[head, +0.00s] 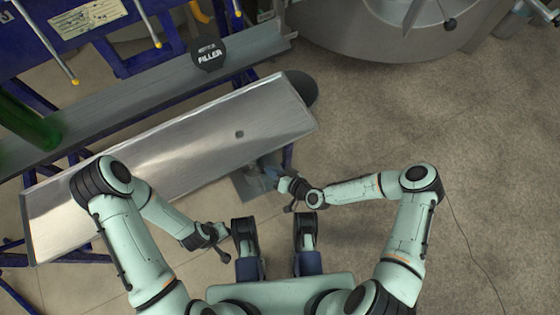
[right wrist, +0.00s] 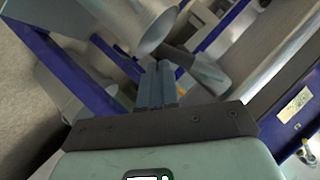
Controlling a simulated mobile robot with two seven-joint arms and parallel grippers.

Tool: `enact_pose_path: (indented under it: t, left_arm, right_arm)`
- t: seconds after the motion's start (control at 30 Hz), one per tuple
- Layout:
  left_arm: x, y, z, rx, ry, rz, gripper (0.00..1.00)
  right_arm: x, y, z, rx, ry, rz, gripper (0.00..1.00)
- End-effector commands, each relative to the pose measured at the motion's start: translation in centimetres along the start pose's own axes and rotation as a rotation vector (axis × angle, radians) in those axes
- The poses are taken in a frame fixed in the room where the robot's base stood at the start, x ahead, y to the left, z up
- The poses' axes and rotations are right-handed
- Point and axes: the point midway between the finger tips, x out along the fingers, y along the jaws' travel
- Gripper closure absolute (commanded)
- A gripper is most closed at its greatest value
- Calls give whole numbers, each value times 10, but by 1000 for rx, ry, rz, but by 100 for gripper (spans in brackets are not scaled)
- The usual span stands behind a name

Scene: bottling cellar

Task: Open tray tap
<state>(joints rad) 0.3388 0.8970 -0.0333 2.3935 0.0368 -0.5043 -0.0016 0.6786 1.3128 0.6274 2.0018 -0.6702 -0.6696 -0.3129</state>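The long metal tray (head: 150,155) slopes across the left and middle of the head view, with a small drain hole (head: 239,134) near its right end. The tap itself is not clearly visible from the head; the tray's edge hides the space beneath. My right gripper (head: 270,172) is low beside the tray's front edge. In the right wrist view, its fingers (right wrist: 157,84) are together, with no clear gap. A pale metal cylinder (right wrist: 130,25) and a dark grey bar-like part (right wrist: 198,66) lie just beyond the fingertips. I cannot tell whether they touch. My left gripper (head: 223,252) hangs in front of the tray, its fingers unclear.
Blue frame beams (right wrist: 65,70) run close on both sides of the right gripper. A large steel vessel (head: 390,28) is at the back. The right floor is clear.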

Motion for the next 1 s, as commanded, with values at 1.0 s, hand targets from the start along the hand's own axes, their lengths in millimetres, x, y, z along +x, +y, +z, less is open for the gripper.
enact_pose_path:
  t: [1.0]
  left_arm:
    - [2,-2,2,-2,-9,-4,57]
  right_arm:
    - [12,-5,17,-1,-2,1,100]
